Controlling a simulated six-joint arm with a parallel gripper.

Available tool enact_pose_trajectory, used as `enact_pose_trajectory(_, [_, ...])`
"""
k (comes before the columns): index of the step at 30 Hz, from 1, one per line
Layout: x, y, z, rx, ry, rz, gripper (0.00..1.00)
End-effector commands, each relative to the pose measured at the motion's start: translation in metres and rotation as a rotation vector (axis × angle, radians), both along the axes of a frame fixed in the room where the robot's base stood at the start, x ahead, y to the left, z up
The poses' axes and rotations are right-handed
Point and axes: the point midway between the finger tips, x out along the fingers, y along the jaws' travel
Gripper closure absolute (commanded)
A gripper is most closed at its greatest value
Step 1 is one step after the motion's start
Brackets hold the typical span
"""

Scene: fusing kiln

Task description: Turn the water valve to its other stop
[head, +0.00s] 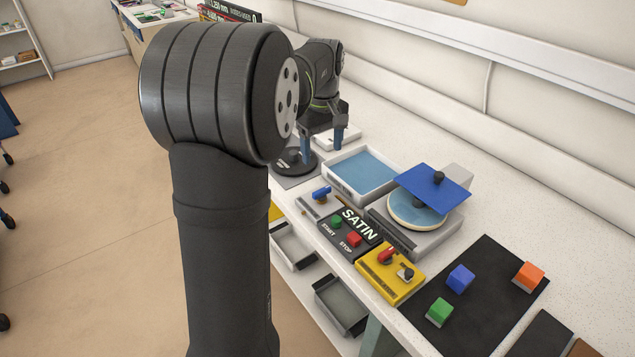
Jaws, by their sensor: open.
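A small blue valve handle (321,193) sits on a light grey plate (312,208) near the front edge of the bench, left of the SATIN panel. I take it for the water valve. The handle lies roughly level; its exact angle against its stops is too small to tell. My gripper (322,146) is farther back, behind the valve and apart from it. Its two blue-tipped fingers point down and are spread, with nothing seen between them. It is close to a black round base with a knob (292,160); whether they touch cannot be told.
A tray with blue content (362,174) stands right of my gripper. The SATIN panel (351,231) has green and red buttons. A round-topped machine (408,228) carries a blue plate (434,187). A yellow box (378,280) has a red lever. Cubes lie on a black mat (484,328).

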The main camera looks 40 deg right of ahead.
Motion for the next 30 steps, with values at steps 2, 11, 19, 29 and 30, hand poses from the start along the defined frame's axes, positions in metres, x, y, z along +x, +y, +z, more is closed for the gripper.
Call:
enact_pose_trajectory(2, [-0.001, 0.001, -0.019, 0.003, 0.003, 0.0, 0.27])
enact_pose_trajectory(11, [-0.001, 0.0, -0.083, 0.004, 0.002, -0.001, 0.27])
enact_pose_trajectory(19, [0.0, 0.0, -0.118, 0.002, 0.0, -0.001, 0.27])
enact_pose_trajectory(29, [0.0, 0.0, -0.124, 0.002, 0.0, -0.001, 0.27])
enact_pose_trajectory(30, [0.0, 0.0, -0.124, 0.002, 0.0, -0.001, 0.27])
